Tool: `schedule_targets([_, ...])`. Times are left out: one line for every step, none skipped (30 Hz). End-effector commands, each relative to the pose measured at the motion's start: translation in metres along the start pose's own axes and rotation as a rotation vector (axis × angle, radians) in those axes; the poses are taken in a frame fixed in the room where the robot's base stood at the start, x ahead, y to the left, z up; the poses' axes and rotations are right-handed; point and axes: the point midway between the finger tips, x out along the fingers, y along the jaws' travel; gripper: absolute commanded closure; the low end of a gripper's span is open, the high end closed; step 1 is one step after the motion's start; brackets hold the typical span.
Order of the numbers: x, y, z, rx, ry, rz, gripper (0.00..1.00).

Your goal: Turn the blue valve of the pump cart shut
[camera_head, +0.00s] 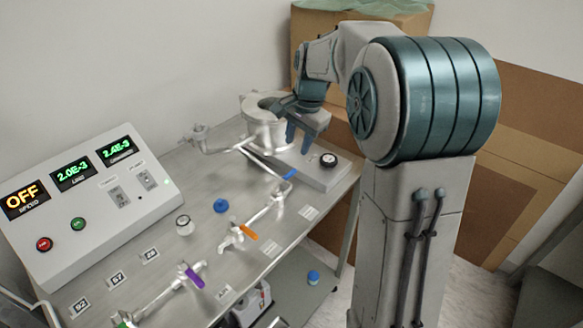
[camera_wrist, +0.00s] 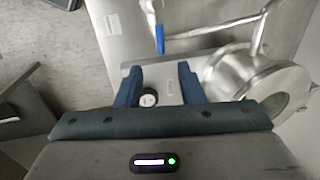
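The blue valve handle (camera_head: 289,174) is on a metal pipe fitting near the right edge of the pump cart top (camera_head: 205,165). In the wrist view the blue handle (camera_wrist: 159,40) lies beyond my fingertips, apart from them. My gripper (camera_head: 298,143) is above the far right of the cart, near the large metal flange. In the wrist view its two blue fingers (camera_wrist: 160,70) are spread with nothing held between them. Part of the pipe at the valve is thin and hard to make out.
Orange (camera_head: 248,233) and purple (camera_head: 194,278) valve handles stand nearer on the cart. A large metal flange (camera_head: 264,122) and a box with a black knob (camera_head: 328,160) are by my gripper. A control panel (camera_head: 87,205) reading OFF fills the left. Cardboard boxes (camera_head: 535,115) stand behind.

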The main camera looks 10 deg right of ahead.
Motion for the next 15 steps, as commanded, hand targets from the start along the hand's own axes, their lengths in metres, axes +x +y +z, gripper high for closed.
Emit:
schedule_targets([0.011, 0.001, 0.0, 0.0, -0.004, 0.004, 0.65])
schedule_targets([0.018, 0.001, 0.001, 0.0, -0.004, 0.004, 0.65])
schedule_targets([0.027, 0.001, 0.001, -0.001, -0.004, 0.005, 0.65])
schedule_targets([0.034, 0.001, 0.001, -0.001, -0.004, 0.004, 0.65])
schedule_targets([0.04, 0.001, 0.001, -0.001, -0.004, 0.004, 0.65])
schedule_targets([0.049, 0.001, 0.001, -0.001, -0.004, 0.004, 0.65])
schedule_targets([0.055, 0.001, 0.001, -0.002, -0.003, 0.004, 0.65])
schedule_targets([0.06, 0.001, 0.001, -0.002, -0.003, 0.004, 0.65])
schedule_targets([0.068, 0.001, 0.001, -0.002, -0.003, 0.004, 0.65])
schedule_targets([0.073, 0.001, 0.001, -0.002, -0.003, 0.003, 0.65])
schedule_targets([0.078, 0.001, 0.001, -0.002, -0.002, 0.002, 0.65])
schedule_targets([0.084, 0.001, 0.001, -0.002, -0.002, 0.003, 0.65])
schedule_targets([0.088, 0.001, 0.0, -0.001, -0.002, 0.003, 0.65])
schedule_targets([0.091, 0.001, 0.0, -0.001, -0.002, 0.003, 0.65])
schedule_targets([0.095, 0.0, 0.0, -0.002, -0.001, 0.002, 0.65])
